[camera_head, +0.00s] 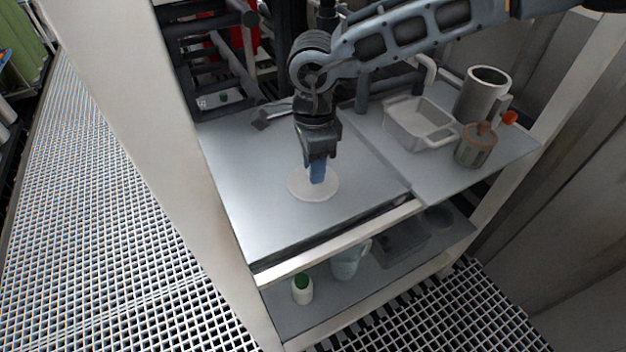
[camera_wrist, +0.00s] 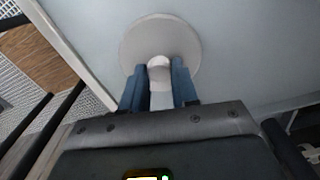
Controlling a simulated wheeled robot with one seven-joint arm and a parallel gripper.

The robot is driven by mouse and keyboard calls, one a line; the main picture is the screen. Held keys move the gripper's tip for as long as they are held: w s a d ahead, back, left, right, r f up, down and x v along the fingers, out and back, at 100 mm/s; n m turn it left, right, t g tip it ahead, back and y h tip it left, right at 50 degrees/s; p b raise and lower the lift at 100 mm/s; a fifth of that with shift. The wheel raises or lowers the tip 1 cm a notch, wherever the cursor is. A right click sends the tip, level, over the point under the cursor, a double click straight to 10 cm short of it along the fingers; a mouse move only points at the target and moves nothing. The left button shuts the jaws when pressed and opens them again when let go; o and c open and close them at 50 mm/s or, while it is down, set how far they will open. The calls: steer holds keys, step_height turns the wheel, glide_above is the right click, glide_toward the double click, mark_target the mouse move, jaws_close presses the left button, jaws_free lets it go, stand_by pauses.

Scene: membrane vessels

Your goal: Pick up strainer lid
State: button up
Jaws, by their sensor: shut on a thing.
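The strainer lid (camera_head: 301,189) is a pale round disc over the light grey shelf top, below my gripper (camera_head: 318,178). In the wrist view the lid (camera_wrist: 135,45) shows as a pale disc with a small white knob in its middle. My gripper (camera_wrist: 160,78) has its blue fingers on either side of that knob and is shut on it. The fingers hide part of the lid's near side. I cannot tell whether the lid rests on the surface or is slightly above it.
A grey basket-like container (camera_head: 420,125), a grey cylinder (camera_head: 483,95) and a jar with a brown lid (camera_head: 476,146) stand on the right. A pitcher (camera_head: 348,262) and a white bottle with a green cap (camera_head: 302,290) stand on the lower shelf. The surface around the lid is clear.

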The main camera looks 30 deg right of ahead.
jaws_close()
steer(key=shift+r, duration=0.8)
steer(key=r, duration=0.3)
steer(key=shift+s+d+b, duration=0.1)
steer(key=shift+d+b, duration=0.2)
steer(key=s+d+r, duration=0.5)
steer(key=d+r, duration=0.1)
steer(key=d, duration=0.3)
steer(key=shift+s+d+r+b, duration=0.25)
steer(key=shift+s+r+b, duration=0.05)
steer(key=shift+s+r, duration=0.1)
